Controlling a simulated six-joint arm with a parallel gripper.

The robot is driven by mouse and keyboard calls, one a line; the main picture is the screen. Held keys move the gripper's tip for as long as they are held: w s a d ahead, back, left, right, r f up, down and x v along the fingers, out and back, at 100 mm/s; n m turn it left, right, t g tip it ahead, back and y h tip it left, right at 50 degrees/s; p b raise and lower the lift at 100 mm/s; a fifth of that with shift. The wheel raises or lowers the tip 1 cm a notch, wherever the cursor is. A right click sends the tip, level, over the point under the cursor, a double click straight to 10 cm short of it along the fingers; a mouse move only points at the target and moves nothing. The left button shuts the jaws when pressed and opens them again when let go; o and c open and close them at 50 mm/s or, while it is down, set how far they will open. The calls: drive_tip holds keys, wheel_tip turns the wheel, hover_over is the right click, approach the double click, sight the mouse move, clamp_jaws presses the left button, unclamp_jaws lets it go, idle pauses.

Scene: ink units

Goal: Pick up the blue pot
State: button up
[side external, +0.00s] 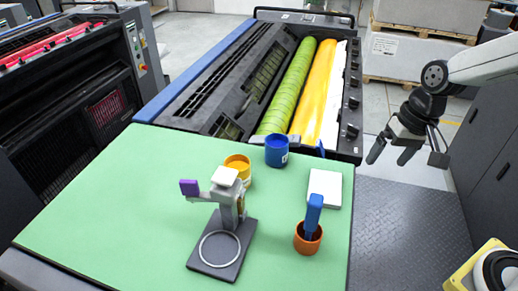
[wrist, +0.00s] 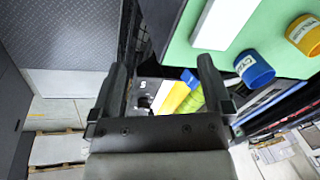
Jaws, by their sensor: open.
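The blue pot (side external: 276,151) stands upright on the green table top at its back edge, next to the printing unit. In the wrist view the blue pot (wrist: 254,70) is at the upper right, with a "CYAN" label on its side. My gripper (side external: 391,154) is open and empty, in the air to the right of the table and well apart from the pot. In the wrist view my two fingers (wrist: 162,75) are spread, with nothing between them.
A yellow pot (side external: 237,171) stands left of and in front of the blue one. A white block (side external: 325,188), an orange pot (side external: 308,246) with a blue-handled tool (side external: 313,215), and a device on a dark base (side external: 222,246) are also there. The table's left part is clear.

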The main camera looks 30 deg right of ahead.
sight(277, 151)
drive_tip(key=w+a+m+y, duration=0.2)
drive_tip(key=m, duration=0.1)
drive_tip(key=w+a+m+y, duration=0.2)
drive_tip(key=m, duration=0.1)
drive_tip(key=w+a+m+y, duration=0.2)
drive_tip(key=m, duration=0.1)
drive_tip(key=shift+w+a+f+m, duration=0.15)
drive_tip(key=shift+w+a+m, duration=0.1)
drive_tip(key=shift+w+m, duration=0.15)
drive_tip(key=w+f+m+t+y, duration=0.1)
drive_tip(key=w+m, duration=0.2)
drive_tip(key=w+a+f+m+t+y, duration=0.1)
drive_tip(key=w+m+y, duration=0.1)
drive_tip(key=w+m, duration=0.1)
drive_tip(key=w+f+m+t+y, duration=0.1)
drive_tip(key=w+m+t, duration=0.1)
drive_tip(key=w+m, duration=0.1)
drive_tip(key=shift+a, duration=0.2)
drive_tip(key=shift+f, duration=0.4)
drive_tip(key=shift+x, duration=1.35)
drive_tip(key=shift+x, duration=2.55)
drive_tip(key=shift+w, duration=0.1)
drive_tip(key=shift+c, duration=0.2)
